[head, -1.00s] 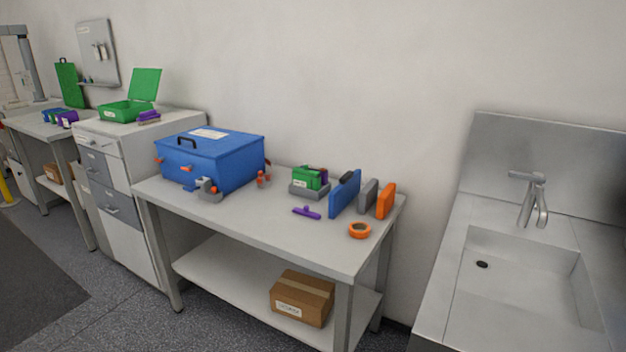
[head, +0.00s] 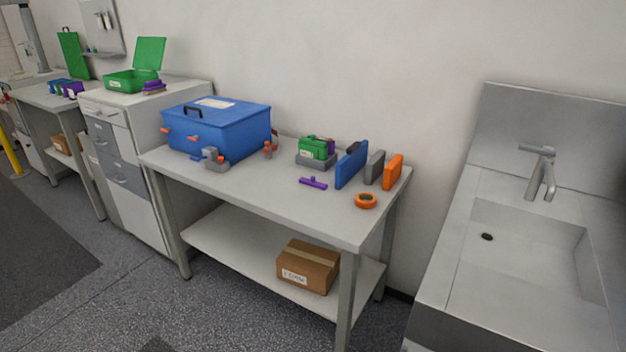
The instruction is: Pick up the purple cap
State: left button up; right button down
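A small flat purple piece (head: 313,183) with a raised nub, perhaps the purple cap, lies on the grey workbench (head: 240,184) in the head view, left of an upright blue panel (head: 351,164). Another purple item (head: 153,87) is on the drawer cabinet beside the open green case. Which purple item is the cap cannot be told for certain. Neither of my grippers shows in the head view.
A blue box (head: 216,128) fills the bench's left end, with a grey-and-orange device (head: 215,160) before it. A grey panel (head: 374,167), an orange panel (head: 392,172) and an orange ring (head: 365,200) are at the right. A sink (head: 525,250) stands further right. The bench's front middle is clear.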

aim_at(311, 182)
jog(key=u, duration=1.35)
jog(key=i, duration=2.3)
jog(key=z, duration=2.95)
